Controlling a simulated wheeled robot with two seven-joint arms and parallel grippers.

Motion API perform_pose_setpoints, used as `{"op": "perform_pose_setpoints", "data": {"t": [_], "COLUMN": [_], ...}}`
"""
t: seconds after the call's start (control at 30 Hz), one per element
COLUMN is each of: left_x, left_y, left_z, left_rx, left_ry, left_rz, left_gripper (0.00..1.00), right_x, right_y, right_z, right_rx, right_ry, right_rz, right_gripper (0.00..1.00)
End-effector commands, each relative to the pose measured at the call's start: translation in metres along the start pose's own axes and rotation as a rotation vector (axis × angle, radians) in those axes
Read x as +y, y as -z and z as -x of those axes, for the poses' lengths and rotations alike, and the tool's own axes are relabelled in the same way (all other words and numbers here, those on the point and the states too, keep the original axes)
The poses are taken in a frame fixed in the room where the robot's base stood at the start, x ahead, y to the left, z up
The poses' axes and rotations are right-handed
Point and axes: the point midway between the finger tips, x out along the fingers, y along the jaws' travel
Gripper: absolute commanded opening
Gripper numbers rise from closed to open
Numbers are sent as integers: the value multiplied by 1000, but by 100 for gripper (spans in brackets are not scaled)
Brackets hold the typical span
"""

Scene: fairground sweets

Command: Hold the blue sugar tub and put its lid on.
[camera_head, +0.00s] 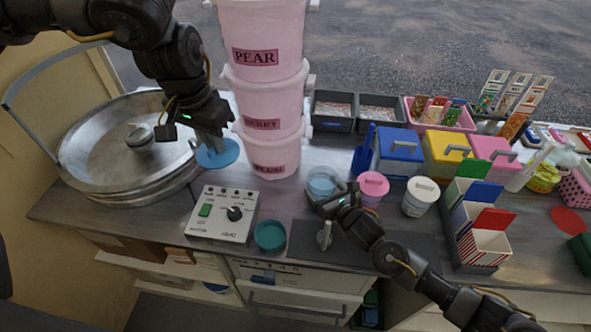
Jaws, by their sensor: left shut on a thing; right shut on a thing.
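The blue lid (228,155) is a flat disc held in the air above the counter, left of the stacked pink buckets. My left gripper (211,144) is shut on it from above, and its fingers hide part of the lid. The blue sugar tub (320,181) is a pale blue, see-through tub on the counter, with its top uncovered. My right gripper (329,194) is shut on the tub from the front right and hides part of its near side. The lid is well to the left of the tub, apart from it.
Stacked pink buckets (268,92) stand behind, between lid and tub. A control box (222,214) and a teal dish (270,235) are in front. A large metal pan (90,150) fills the left.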

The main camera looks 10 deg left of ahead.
Motion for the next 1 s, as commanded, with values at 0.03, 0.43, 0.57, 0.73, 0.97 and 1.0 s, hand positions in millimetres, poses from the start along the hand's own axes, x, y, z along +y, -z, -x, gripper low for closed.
{"op": "perform_pose_setpoints", "data": {"t": [0.03,0.43,0.57,0.73,0.97,1.0], "left_x": [0,41,75,119,161,165], "left_y": [0,65,103,138,159,160], "left_z": [0,-28,-55,-91,-126,-129], "left_rx": [0,9,12,11,4,3], "left_ry": [0,-12,-21,-30,-37,-38], "left_rz": [0,-71,-126,-187,-242,-247], "left_gripper": [0,0,0,0,0,0], "right_x": [0,0,0,0,0,0], "right_y": [-3,-3,-3,-3,-3,-3], "right_z": [0,0,0,0,0,0], "right_rx": [-6,-6,-6,-6,-6,-6], "right_ry": [0,0,0,0,0,0], "right_rz": [-1,-1,-1,-1,-1,-1], "right_gripper": [59,59,59,59,59,59]}}
